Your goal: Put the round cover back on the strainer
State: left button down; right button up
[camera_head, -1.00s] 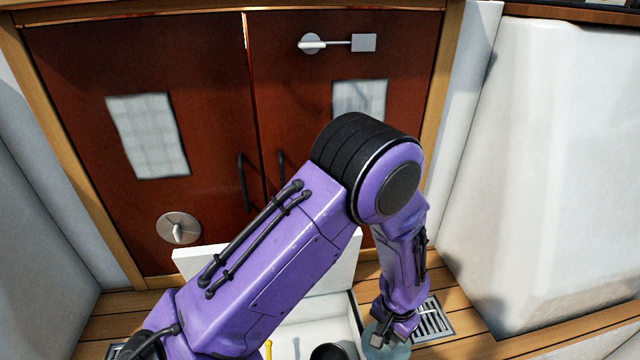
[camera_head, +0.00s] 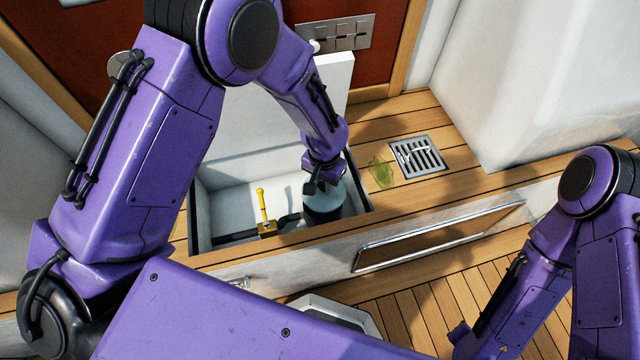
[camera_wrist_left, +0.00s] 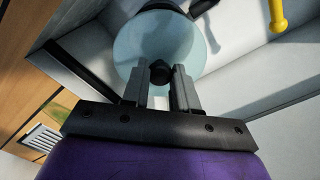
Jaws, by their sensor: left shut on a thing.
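The strainer (camera_head: 322,212) is a dark round body standing in the open locker in the cockpit floor. The round cover (camera_wrist_left: 135,50) is a pale blue translucent disc with a black knob. My left gripper (camera_head: 322,185) is over the strainer in the head view. In the left wrist view its fingers (camera_wrist_left: 160,88) are closed about the knob. In the head view the cover (camera_head: 347,195) shows at the strainer's top, partly hidden by the gripper; I cannot tell if it is seated. My right arm comes in at the lower right, its fingertips out of frame.
A yellow-handled valve (camera_head: 262,208) stands left of the strainer; it also shows in the left wrist view (camera_wrist_left: 277,15). The raised white hatch lid (camera_head: 265,125) is behind. A drain grate (camera_head: 418,157) and green patch (camera_head: 380,173) lie on the planks to the right.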

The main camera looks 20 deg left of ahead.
aim_at(322, 195)
pick_arm(q)
jog(key=shift+a+f+b, duration=0.1)
jog(key=shift+f+b, duration=1.8)
jog(key=shift+b, duration=0.35)
jog(key=shift+f, duration=0.3)
jog(key=shift+f+b, duration=0.45)
jog(key=shift+f, duration=0.3)
jog(key=shift+s+r+p, duration=0.1)
jog(key=shift+p, duration=0.7)
jog(key=shift+f+p, duration=0.25)
jog(key=shift+p, duration=0.1)
jog(key=shift+p, duration=0.35)
